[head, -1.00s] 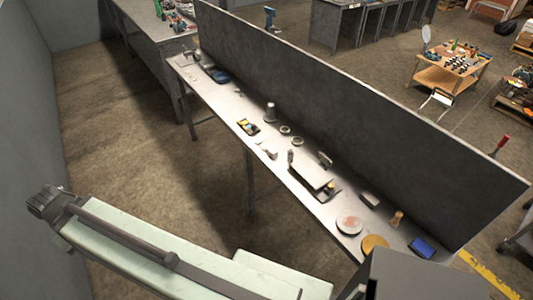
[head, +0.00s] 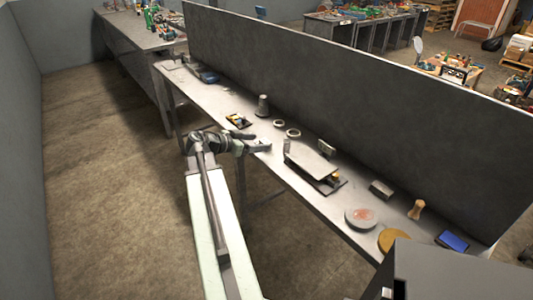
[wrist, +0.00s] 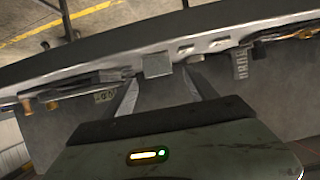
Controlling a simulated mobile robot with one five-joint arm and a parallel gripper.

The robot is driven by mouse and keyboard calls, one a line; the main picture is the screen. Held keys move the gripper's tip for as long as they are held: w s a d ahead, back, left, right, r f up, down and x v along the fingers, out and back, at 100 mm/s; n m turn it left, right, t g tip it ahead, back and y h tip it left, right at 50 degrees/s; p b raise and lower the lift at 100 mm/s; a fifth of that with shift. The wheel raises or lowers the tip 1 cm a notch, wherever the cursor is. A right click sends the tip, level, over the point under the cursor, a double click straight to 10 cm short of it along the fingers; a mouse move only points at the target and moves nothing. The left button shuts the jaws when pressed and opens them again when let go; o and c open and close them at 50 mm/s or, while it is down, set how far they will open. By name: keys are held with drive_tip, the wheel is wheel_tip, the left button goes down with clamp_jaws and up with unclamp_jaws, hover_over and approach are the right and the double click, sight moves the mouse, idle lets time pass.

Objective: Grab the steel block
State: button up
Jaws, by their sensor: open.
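The steel block looks to be a plain grey, square-faced block (wrist: 157,64) in the wrist view, on the table edge side and straight ahead between my fingertips. In the head view it seems to be the small upright grey block (head: 287,145) left of the flat-topped stand. My gripper (wrist: 161,83) is open, its two fingers apart with nothing between them. In the head view my gripper (head: 263,144) reaches over the table's front edge, a little left of the block and apart from it. The gripper partly hides small pale items there.
The long narrow table (head: 315,207) has a tall grey divider (head: 330,85) behind it. A flat-topped stand (head: 312,162) is right of the block. Another grey block (head: 381,189) lies further right.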

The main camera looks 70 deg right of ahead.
sight(269, 141)
drive_tip(key=b+x, duration=0.1)
drive_tip(key=x, duration=0.1)
drive_tip(key=shift+s+d+f, duration=0.1)
drive_tip(key=shift+d+f, duration=0.05)
drive_tip(key=shift+d, duration=0.05)
drive_tip(key=b+x, duration=0.2)
drive_tip(key=x, duration=0.3)
drive_tip(key=shift+s+d, duration=0.1)
drive_tip(key=shift+s, duration=0.1)
clamp_jaws()
